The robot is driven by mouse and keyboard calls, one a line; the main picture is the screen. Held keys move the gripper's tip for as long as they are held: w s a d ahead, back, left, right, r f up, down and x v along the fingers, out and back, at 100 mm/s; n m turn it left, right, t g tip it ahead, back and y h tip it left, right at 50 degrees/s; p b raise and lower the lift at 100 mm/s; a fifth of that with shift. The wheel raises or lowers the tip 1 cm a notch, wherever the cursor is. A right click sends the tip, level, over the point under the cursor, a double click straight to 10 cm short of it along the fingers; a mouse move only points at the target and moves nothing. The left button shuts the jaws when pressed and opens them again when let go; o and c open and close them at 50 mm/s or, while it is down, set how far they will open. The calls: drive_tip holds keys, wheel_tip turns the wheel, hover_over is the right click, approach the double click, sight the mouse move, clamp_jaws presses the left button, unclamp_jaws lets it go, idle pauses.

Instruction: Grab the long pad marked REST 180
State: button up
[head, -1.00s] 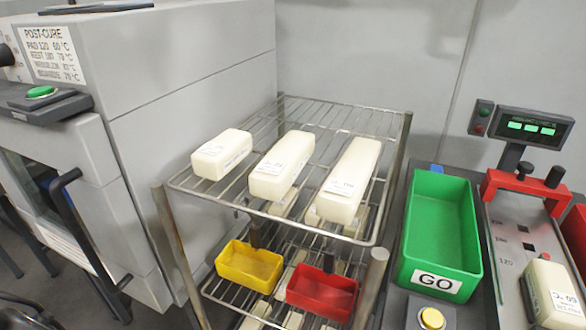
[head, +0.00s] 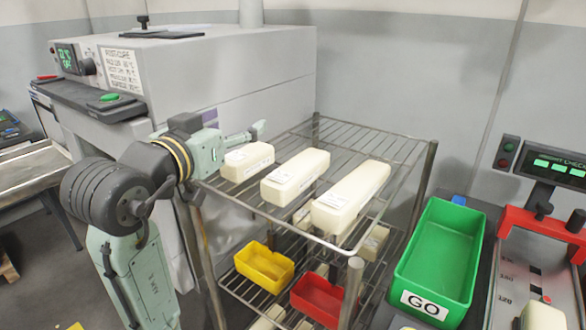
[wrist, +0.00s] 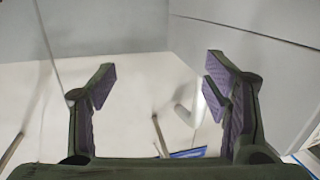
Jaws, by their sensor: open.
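Three cream pads of differing length lie side by side on the top shelf of a wire rack. The longest pad (head: 352,196) is at the right, a middle-length pad (head: 296,176) is in the centre, and a short pad (head: 247,161) is at the left. Each has a label whose print is too small to read now. My gripper (head: 258,131) is above and behind the short pad, apart from all the pads. The wrist view shows its purple-lined fingers (wrist: 160,95) spread with nothing between them.
The wire rack (head: 395,150) holds a yellow bin (head: 265,268) and a red bin (head: 320,298) lower down. A grey oven (head: 210,75) stands at the left. A green GO tray (head: 437,255) and a red-framed gauge (head: 545,228) stand at the right.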

sight(296, 163)
drive_tip(key=d+f+m+g, duration=0.1)
drive_tip(key=f, duration=0.1)
drive_tip(key=s+d+f+g, duration=0.1)
drive_tip(key=d+g, duration=0.1)
drive_tip(key=d+f+m+g+h, duration=0.1)
drive_tip(key=d+f+g, duration=0.1)
drive_tip(key=shift+s+d+f+m, duration=0.2)
drive_tip(key=shift+s+f+m, duration=0.05)
drive_tip(key=shift+f+m, duration=0.1)
drive_tip(key=p+x, duration=0.1)
drive_tip(key=x, duration=0.3)
drive_tip(key=shift+w+d+f, duration=0.1)
drive_tip(key=shift+d+f, duration=0.15)
drive_tip(key=shift+s+f+p+x, duration=0.15)
drive_tip(key=shift+p+x, duration=0.4)
drive_tip(key=shift+x, duration=0.9)
drive_tip(key=shift+s+f+p+x, duration=0.15)
drive_tip(key=shift+p+x, duration=0.4)
drive_tip(key=shift+x, duration=0.95)
drive_tip(key=shift+d, duration=0.1)
drive_tip(key=shift+c, duration=0.4)
drive_tip(key=c, duration=1.2)
drive_tip(key=shift+o, duration=0.2)
drive_tip(key=shift+r, duration=0.1)
